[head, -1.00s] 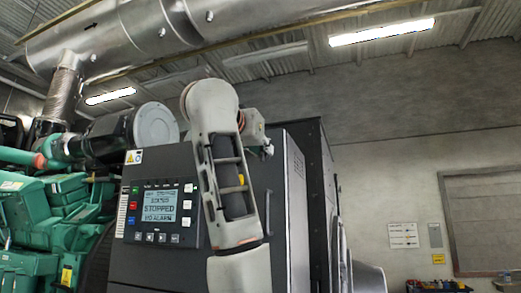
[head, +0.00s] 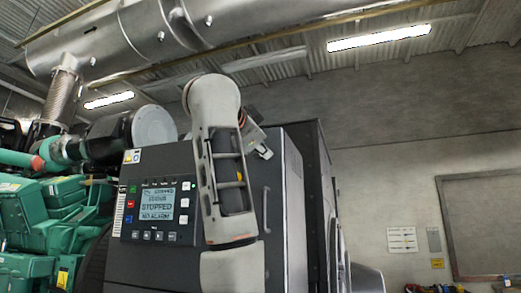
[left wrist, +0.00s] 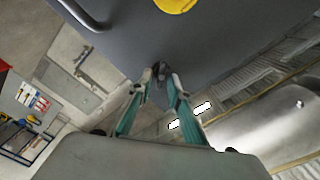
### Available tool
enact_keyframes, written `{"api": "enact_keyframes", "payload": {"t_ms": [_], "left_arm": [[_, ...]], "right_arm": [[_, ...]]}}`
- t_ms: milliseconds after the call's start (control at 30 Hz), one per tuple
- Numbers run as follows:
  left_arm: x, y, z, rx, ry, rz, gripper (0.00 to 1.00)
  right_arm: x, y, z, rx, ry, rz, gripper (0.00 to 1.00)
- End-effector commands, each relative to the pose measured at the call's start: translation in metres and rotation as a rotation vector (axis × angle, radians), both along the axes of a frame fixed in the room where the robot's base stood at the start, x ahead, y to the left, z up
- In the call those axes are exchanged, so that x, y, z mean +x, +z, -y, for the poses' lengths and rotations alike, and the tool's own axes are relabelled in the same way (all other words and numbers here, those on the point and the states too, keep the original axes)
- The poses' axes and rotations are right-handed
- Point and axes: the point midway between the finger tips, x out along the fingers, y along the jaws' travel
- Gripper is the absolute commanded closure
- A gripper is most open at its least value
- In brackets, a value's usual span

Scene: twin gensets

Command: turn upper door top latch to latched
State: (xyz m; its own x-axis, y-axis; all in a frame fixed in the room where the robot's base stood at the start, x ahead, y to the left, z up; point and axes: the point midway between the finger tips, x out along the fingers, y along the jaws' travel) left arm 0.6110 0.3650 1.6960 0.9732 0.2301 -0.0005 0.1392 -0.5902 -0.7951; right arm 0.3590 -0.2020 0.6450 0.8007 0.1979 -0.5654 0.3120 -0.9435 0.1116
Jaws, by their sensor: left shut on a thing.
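The upper door (left wrist: 215,40) is a dark grey panel at the top of the left wrist view, with a round yellow mark (left wrist: 175,4) on it. My left gripper (left wrist: 160,80) has its teal fingers shut on a small dark latch (left wrist: 161,68) near the door's edge. The latch is mostly hidden between the fingertips, so its exact angle cannot be told. In the head view the left gripper (head: 262,149) is at the cabinet's top edge, partly behind my arm. My right gripper is in neither view.
The control panel (head: 157,208) reads STOPPED. A door handle (left wrist: 84,14) stands out at the upper left in the left wrist view. A green engine (head: 35,215) is at left, and a large silver duct (head: 130,35) runs overhead. Open room lies right of the cabinet.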

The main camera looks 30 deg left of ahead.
Motion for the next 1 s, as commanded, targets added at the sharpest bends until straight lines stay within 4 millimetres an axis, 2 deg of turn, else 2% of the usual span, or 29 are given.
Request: {"api": "enact_keyframes", "payload": {"t_ms": [500, 700, 1000], "left_arm": [[0.0003, -0.0044, 0.0021, 0.444, 0.0, -0.104, 1.0], [0.0003, -0.0056, 0.0026, 0.557, -0.001, -0.13, 1.0], [0.0005, -0.0065, 0.0029, 0.639, -0.001, -0.149, 1.0]], "right_arm": [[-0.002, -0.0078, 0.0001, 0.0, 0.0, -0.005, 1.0], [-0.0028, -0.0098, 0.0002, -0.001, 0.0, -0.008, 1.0], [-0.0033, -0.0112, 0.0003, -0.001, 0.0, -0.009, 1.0]]}}
